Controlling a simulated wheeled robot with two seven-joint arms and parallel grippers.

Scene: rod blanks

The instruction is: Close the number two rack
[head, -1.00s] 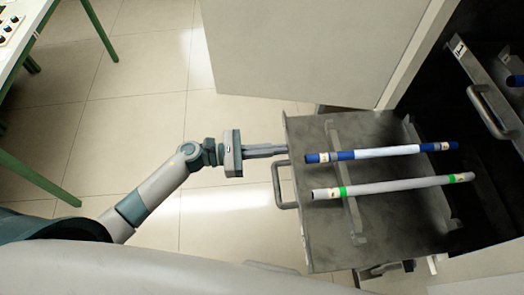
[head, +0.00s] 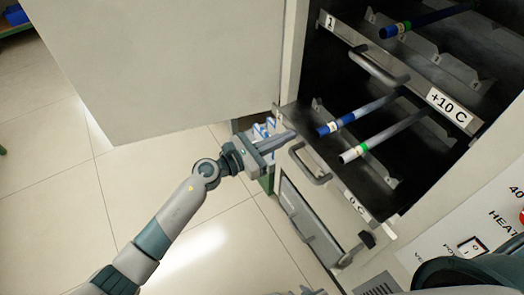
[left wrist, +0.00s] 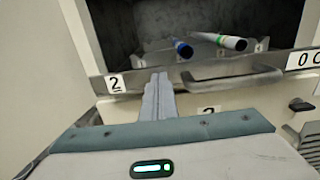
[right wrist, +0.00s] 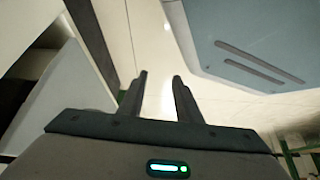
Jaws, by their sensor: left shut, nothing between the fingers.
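The number two rack (head: 335,175) is the lower grey metal tray, marked 0 C. Its front plate (left wrist: 150,83) carries a 2 label (left wrist: 115,83) in the left wrist view. The plate looks about level with the cabinet opening. Its bar handle (head: 310,165) also shows in the left wrist view (left wrist: 232,78). A blue-marked rod (head: 350,118) and a green-marked rod (head: 385,137) lie on it. My left gripper (head: 288,139) is shut and empty, its fingertips at the front plate, left of the handle; contact is unclear. My right gripper (right wrist: 160,85) is open and empty.
The number one rack (head: 395,75), marked +10 C, sits above with a blue-marked rod (head: 425,20). The big cabinet door (head: 170,60) stands open at the left. A control panel (head: 470,220) is at the lower right. The tiled floor at lower left is clear.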

